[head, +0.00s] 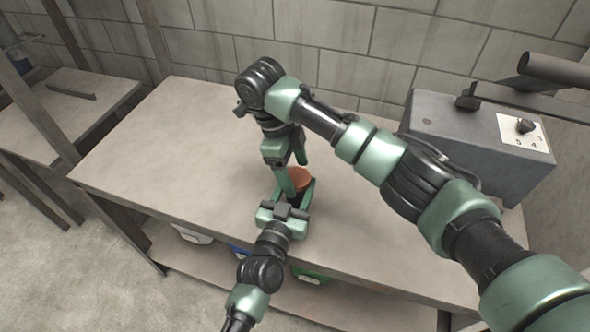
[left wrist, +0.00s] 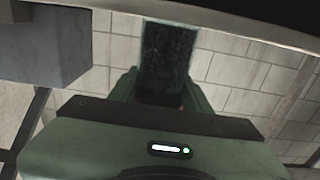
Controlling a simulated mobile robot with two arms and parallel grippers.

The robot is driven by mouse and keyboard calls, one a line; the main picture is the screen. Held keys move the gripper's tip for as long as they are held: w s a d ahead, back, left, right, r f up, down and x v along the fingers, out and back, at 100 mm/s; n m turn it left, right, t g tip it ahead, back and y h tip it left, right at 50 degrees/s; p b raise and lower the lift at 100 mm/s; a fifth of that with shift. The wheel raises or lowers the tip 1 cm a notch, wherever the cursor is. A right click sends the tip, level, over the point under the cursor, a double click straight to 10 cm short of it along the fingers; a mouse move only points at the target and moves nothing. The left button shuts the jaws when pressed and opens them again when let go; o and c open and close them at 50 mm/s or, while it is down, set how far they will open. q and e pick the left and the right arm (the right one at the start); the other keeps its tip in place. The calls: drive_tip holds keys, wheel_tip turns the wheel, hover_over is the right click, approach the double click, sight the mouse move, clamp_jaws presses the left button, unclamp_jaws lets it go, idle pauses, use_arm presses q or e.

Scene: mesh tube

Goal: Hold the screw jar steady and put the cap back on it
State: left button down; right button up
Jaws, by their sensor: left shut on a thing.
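The reddish-brown round cap (head: 299,177) shows at the middle of the table in the head view, over the dark screw jar (head: 293,198). Whether the cap touches the jar is not clear. My left gripper (head: 294,189), coming from the front, is shut on the jar. My right gripper (head: 292,168) points down from above, its fingers beside the cap; whether they grip it is not clear. In the left wrist view, a dark finger of my right gripper (left wrist: 168,60) hangs between the left fingers, and the jar is mostly hidden.
The table (head: 160,150) is clear to the left. A grey box (head: 470,140) with a numbered dial stands at the right back. Several bins, one of them white (head: 192,236), sit on the shelf below. A block wall (head: 330,45) stands behind.

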drive_tip(key=shift+r, duration=0.1)
wheel_tip(320, 180, up, 3)
drive_tip(key=shift+d+r, duration=0.1)
drive_tip(key=shift+r, duration=0.55)
drive_tip(key=shift+c, duration=0.4)
